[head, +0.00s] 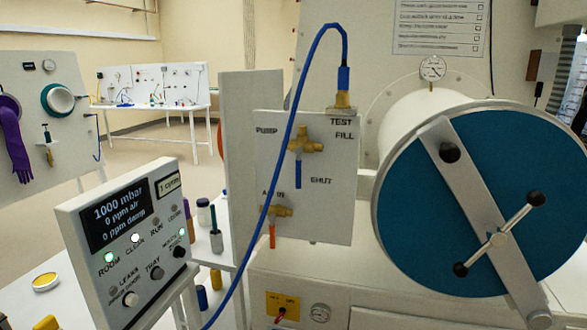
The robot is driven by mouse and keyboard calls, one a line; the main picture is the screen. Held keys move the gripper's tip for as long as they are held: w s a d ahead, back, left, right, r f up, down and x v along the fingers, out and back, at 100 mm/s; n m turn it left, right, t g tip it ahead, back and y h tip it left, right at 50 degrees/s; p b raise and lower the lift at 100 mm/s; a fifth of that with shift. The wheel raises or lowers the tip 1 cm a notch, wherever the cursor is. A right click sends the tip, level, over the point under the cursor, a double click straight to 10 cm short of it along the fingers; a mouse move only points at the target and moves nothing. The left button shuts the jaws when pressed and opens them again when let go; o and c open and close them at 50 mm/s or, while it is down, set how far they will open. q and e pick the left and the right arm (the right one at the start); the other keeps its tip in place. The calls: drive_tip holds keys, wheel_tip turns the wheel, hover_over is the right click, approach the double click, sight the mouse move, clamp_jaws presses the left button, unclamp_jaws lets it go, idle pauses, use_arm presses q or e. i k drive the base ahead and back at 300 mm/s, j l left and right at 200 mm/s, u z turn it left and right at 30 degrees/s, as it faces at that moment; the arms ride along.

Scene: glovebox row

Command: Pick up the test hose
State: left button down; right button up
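The test hose is a blue hose (283,152) in the head view. It arches over the top of the white valve panel (330,200) and hangs down in front of it to the bottom edge, where its lower end leaves the picture. Its blue end connector (344,78) stands upright on a brass fitting (343,101) above the label TEST. Neither of my grippers shows in this view.
A brass valve with a blue handle (298,174) and one with an orange handle (272,236) sit behind the hose. A large blue round door (410,215) with a grey bar stands right. A control box (125,240) stands left.

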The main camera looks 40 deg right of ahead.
sight(344, 71)
drive_tip(key=z, duration=1.45)
